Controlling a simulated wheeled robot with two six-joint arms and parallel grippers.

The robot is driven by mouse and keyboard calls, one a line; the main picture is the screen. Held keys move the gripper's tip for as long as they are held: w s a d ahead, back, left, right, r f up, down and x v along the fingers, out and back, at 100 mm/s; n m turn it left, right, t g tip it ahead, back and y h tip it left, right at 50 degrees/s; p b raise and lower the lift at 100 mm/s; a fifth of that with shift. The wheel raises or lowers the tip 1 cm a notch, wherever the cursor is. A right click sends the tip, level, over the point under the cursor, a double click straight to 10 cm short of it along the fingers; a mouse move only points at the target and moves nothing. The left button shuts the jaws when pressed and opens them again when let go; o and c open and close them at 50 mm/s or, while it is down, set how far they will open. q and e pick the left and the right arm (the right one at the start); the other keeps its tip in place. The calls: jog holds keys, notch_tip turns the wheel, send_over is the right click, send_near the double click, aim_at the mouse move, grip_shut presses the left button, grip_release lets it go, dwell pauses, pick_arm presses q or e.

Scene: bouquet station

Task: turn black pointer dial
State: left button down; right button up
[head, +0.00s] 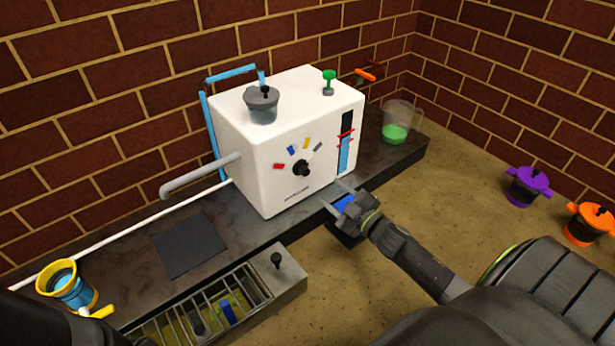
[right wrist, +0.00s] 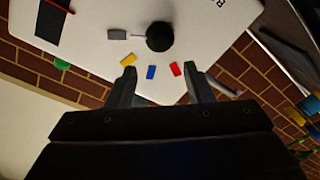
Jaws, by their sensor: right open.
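The black pointer dial (head: 302,168) sits on the front of a white box-shaped machine (head: 250,170), with red, blue, yellow and grey marks in an arc around it. In the right wrist view the dial (right wrist: 159,37) is at top centre. My right gripper (head: 333,195) is open and empty, low near the machine's front right corner. Its spread fingers (right wrist: 158,72) also show in the right wrist view, apart from the dial. My left gripper is not in view.
A grey spout (head: 200,176) juts from the machine's left side. A dark mat (head: 189,246), a grated tray (head: 290,262) and a blue-yellow cup (head: 66,284) are to the left. A beaker with green liquid (head: 397,122) stands right. Purple (head: 528,187) and orange (head: 588,224) pots are at far right.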

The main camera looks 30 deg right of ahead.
aim_at(307, 173)
jog(key=w, duration=0.3)
jog(key=w+a, duration=0.1)
jog(key=w, duration=0.3)
jog(key=w+b, duration=0.1)
jog(key=w, duration=0.2)
jog(key=shift+w+a, duration=0.2)
jog(key=shift+a, duration=0.05)
jog(key=c, duration=1)
